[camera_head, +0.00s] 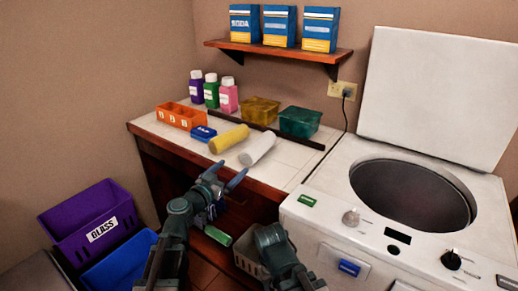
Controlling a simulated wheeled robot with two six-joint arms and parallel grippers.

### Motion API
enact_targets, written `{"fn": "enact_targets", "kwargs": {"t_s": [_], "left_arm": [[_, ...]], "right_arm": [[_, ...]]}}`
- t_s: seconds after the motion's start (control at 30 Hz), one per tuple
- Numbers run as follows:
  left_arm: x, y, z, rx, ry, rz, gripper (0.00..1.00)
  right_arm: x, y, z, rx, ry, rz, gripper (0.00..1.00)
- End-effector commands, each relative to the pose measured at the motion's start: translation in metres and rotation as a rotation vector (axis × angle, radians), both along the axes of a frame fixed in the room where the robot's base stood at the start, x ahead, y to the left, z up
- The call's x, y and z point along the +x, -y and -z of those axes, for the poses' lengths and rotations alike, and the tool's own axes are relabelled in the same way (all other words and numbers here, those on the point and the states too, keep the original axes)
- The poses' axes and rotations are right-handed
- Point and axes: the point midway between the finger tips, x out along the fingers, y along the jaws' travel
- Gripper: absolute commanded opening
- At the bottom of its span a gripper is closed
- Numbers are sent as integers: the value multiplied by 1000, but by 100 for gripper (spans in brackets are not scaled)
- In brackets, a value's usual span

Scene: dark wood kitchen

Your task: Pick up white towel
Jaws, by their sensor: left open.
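A rolled white towel (258,148) lies on the white tiled counter (290,165), near its front edge. A rolled yellow towel (229,138) lies just left of it, with a small gap between them. My left gripper (226,174) is open and empty, with its fingers spread. In the picture it is below and left of the white towel, apart from it, around the counter's front edge. My right arm (275,250) shows at the bottom centre; I cannot make out its gripper.
An orange divided box (181,116), a blue item (203,133), several bottles (228,95), a yellow tub (260,110) and a green tub (299,121) stand behind or beside the towels. An open washer (322,217) is right. Purple (88,225) and blue (120,262) bins are left.

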Motion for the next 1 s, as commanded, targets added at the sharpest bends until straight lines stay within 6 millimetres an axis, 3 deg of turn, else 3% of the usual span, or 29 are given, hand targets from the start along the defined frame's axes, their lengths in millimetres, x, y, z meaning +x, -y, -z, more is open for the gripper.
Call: {"fn": "enact_targets", "kwargs": {"t_s": [0.17,0.5,0.8,1.0], "left_arm": [[17,10,0,0,-1,4,100],[68,41,0,0,-1,4,100],[75,47,0,0,-1,3,100],[94,61,-1,0,-1,5,100]], "right_arm": [[0,0,0,0,0,0,50],[0,0,0,0,0,0,50],[0,0,0,0,0,0,50],[0,0,-1,0,0,0,50]]}}
